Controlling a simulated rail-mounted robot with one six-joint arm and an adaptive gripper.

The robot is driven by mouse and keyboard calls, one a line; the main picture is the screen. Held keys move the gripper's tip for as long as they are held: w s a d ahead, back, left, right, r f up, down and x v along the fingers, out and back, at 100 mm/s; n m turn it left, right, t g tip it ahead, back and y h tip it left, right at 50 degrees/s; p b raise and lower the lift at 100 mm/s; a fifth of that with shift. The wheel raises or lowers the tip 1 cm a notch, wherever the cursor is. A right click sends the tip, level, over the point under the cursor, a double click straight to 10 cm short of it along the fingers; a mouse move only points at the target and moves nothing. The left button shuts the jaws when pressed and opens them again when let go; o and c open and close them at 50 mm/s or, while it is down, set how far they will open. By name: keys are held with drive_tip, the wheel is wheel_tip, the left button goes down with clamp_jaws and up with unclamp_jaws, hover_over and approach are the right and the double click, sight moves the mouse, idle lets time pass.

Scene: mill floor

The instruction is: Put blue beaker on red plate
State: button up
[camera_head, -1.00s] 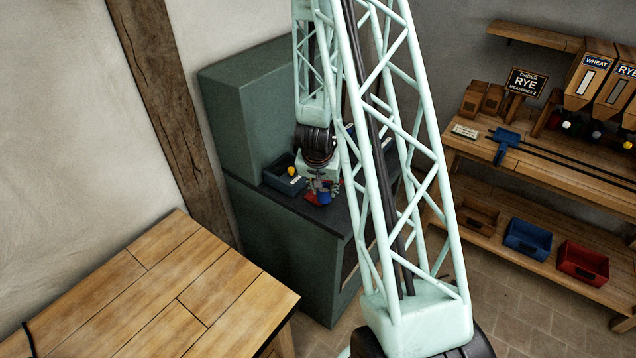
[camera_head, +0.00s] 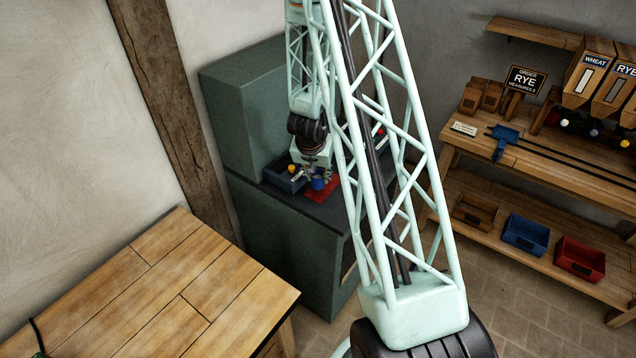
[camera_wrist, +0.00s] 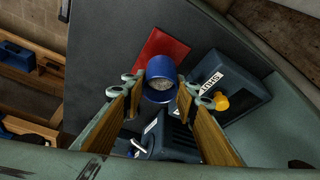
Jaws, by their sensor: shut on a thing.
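A small blue beaker (camera_wrist: 161,80) sits between the two fingers of my gripper (camera_wrist: 156,95), which is shut on it. In the wrist view I look down into its open top, and the inside looks grey. In the head view the beaker (camera_head: 318,182) shows below my gripper (camera_head: 314,176). The red plate (camera_wrist: 160,52) lies flat on the dark counter top, partly hidden behind the beaker in the wrist view. In the head view the plate (camera_head: 322,193) shows around and below the beaker. I cannot tell whether the beaker touches it.
A dark bin (camera_head: 284,177) with a yellow thing stands left of the plate on the counter. In the wrist view a labelled dark box (camera_wrist: 232,80) with a yellow knob (camera_wrist: 221,102) stands close to the right finger. The tall green cabinet (camera_head: 240,115) rises behind.

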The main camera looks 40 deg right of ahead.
sight(318, 182)
drive_tip(key=shift+f, duration=1.65)
drive_tip(key=shift+f, duration=0.15)
drive_tip(key=o, duration=0.9)
drive_tip(key=shift+r, duration=0.2)
drive_tip(key=shift+p+v, duration=0.6)
drive_tip(key=shift+v, duration=5.35)
drive_tip(key=shift+a, duration=0.1)
